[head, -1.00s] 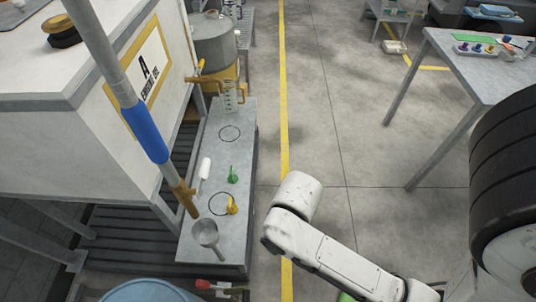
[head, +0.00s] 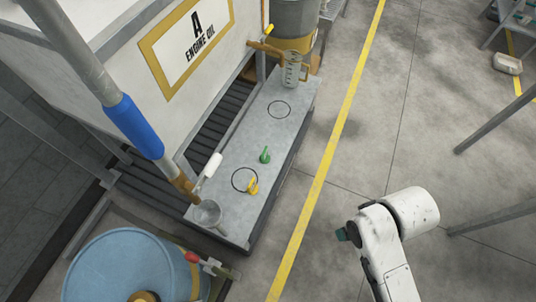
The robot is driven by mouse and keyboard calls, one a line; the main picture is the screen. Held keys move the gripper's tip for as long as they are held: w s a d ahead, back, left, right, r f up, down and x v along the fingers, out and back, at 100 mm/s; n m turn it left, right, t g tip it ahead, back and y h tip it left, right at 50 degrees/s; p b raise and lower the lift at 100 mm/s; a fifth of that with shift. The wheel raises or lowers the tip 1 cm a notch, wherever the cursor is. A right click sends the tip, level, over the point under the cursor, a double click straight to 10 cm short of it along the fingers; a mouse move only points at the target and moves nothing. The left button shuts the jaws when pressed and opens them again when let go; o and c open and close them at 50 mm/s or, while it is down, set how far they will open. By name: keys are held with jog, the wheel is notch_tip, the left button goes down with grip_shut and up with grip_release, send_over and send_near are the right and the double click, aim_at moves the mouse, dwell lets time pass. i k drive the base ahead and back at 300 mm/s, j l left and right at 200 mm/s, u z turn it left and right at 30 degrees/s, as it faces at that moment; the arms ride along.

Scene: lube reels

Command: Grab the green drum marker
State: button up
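The green drum marker (head: 265,155) stands on the grey bench top, between the two dark circles drawn there. A yellow marker (head: 252,187) of similar shape stands nearer, on the edge of the closer circle. My white arm shows at the lower right, over the floor and well to the right of the bench. A small dark teal part shows at the left side of the arm; I cannot tell what it is. My gripper's fingers cannot be made out in this view.
The grey bench (head: 238,146) holds a clear measuring jug (head: 293,72) at its far end and a metal funnel (head: 207,213) at its near end. A blue drum (head: 125,265) stands at the lower left. The floor right of the bench is clear past the yellow line (head: 328,165).

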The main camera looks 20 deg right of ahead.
aim_at(265, 159)
jog(key=i+l+u, duration=0.3)
jog(key=l, duration=0.3)
jog(key=i+l+u, duration=0.3)
jog(key=l, duration=0.4)
jog(key=i+l+u, duration=0.3)
jog(key=l, duration=0.45)
